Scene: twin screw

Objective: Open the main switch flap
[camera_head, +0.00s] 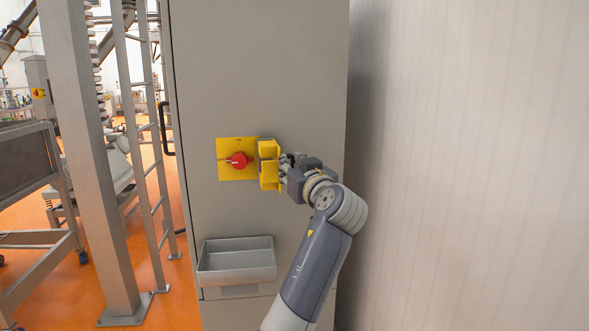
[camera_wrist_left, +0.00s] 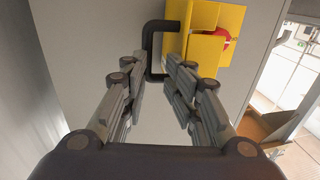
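The main switch is a red knob (camera_head: 238,160) on a yellow plate (camera_head: 232,146) on the grey cabinet front. The yellow flap (camera_head: 268,150) stands out from the cabinet at the plate's right side, swung clear of the knob. In the left wrist view the flap (camera_wrist_left: 205,48) covers most of the plate, and the red knob (camera_wrist_left: 228,36) peeks out behind it. My left gripper (camera_head: 287,168) is just right of the flap; contact is unclear. Its fingers (camera_wrist_left: 154,62) are apart in the left wrist view, with nothing gripped. My right gripper is not in view.
A grey tray (camera_head: 237,272) juts from the cabinet below the switch. A pale wall (camera_head: 470,160) bounds the right side. A ladder and metal post (camera_head: 90,160) stand left.

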